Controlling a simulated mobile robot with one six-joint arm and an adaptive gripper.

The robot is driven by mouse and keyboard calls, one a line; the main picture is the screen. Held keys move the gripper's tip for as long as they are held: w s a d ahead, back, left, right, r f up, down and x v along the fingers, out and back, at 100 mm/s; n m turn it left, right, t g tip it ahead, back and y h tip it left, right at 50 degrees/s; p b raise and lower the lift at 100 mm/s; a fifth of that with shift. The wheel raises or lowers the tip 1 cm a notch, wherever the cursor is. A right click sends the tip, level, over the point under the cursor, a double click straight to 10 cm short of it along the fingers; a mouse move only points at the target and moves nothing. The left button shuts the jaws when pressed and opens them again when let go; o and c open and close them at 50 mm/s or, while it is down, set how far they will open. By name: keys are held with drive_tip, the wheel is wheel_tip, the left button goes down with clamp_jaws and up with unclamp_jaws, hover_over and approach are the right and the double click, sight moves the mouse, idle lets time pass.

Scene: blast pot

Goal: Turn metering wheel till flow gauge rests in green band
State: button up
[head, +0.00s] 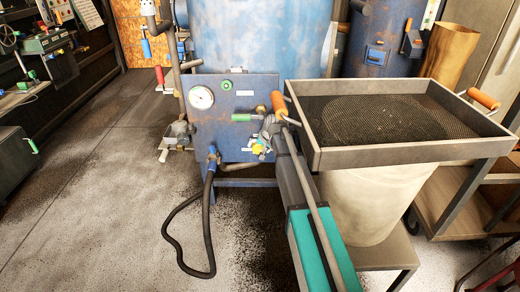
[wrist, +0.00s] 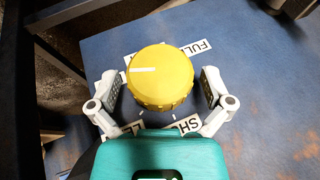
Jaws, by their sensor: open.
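The yellow metering wheel (wrist: 160,78) sits on the blue panel (wrist: 255,75) in the wrist view, with a white line pointing left. My gripper (wrist: 160,88) is open, with one finger on each side of the wheel. Gaps show between both fingers and the wheel. In the head view the wheel (head: 258,149) is small and partly covered by my gripper. The round flow gauge (head: 201,98) is on the panel's upper left, with a white face. Its needle and green band are too small to read.
A black hose (head: 207,215) hangs from the panel's lower left. A sieve tray (head: 420,154) on a pale bin (head: 365,205) stands close on the right. Floor at left is clear.

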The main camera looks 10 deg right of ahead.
drive_tip(key=c, duration=1)
drive_tip(key=shift+f+y+b, duration=0.1)
drive_tip(key=shift+y+b, duration=0.3)
drive_tip(key=shift+y, duration=0.1)
drive_tip(key=o, duration=1)
drive_tip(key=shift+d, duration=0.1)
